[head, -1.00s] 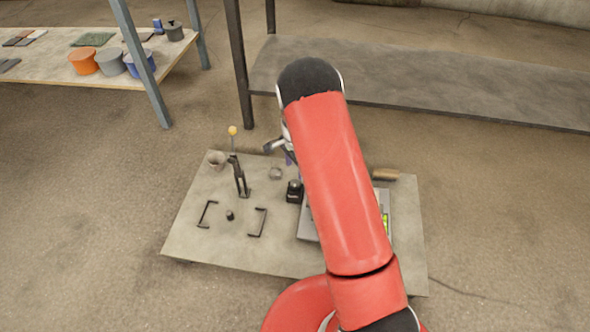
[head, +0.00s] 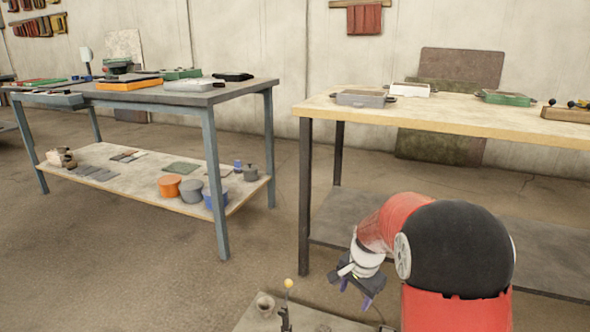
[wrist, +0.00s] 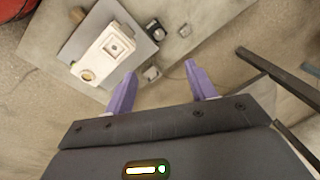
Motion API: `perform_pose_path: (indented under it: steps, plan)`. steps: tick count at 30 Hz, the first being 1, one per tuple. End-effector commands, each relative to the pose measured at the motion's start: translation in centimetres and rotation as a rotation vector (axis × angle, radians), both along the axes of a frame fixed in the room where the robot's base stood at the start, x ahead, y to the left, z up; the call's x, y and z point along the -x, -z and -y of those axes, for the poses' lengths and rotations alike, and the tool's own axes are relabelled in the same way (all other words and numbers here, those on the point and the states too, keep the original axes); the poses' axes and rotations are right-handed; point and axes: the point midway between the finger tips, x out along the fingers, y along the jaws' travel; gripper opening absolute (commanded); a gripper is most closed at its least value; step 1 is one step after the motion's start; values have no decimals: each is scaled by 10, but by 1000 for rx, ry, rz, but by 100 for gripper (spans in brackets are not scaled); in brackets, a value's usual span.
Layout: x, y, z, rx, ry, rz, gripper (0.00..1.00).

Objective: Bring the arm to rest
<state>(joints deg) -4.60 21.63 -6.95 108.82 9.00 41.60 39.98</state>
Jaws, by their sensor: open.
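My gripper (head: 356,290) hangs at the end of my red arm, low and in front of the wooden-topped table (head: 420,113) in the head view. In the wrist view its two purple fingers (wrist: 160,88) are spread apart with nothing between them. Below them is a grey board (wrist: 215,12) that carries a white box-like device (wrist: 108,48) on a grey plate. The fingers are apart from these things. My own arm hides part of the right side of the head view.
A blue-legged table (head: 215,95) stands at the left; its lower shelf holds an orange pot (head: 169,187) and other pots. A stand with a yellow ball (head: 288,283) and a small cup (head: 265,304) are at the bottom. Bare floor lies at the left front.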

Motion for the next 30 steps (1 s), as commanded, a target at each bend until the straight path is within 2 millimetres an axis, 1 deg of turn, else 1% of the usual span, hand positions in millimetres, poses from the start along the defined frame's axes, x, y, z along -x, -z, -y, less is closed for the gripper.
perform_pose_path:
  steps: [1,3,5,6,8,9,11,12,14,15,19,21,24,27,30]
  plan:
    - [12,-30,0,1,-39,26,56]
    - [30,-59,-1,8,-100,56,56]
    - [46,-82,-1,17,-154,80,56]
    - [57,-97,-1,24,-189,97,56]
    - [75,-118,-1,36,-241,121,56]
    - [87,-131,-1,46,-276,139,56]
    - [105,-149,-1,63,-330,162,56]
    - [118,-160,-2,75,-366,178,56]
    - [137,-175,-1,95,-416,203,56]
    - [150,-184,-1,110,-449,217,56]
    - [191,-208,-1,165,-560,266,56]
    - [213,-217,0,197,-617,288,56]
    - [239,-225,1,243,-685,315,56]
    - [258,-229,2,279,-739,332,56]
    - [270,-230,2,305,-771,341,56]
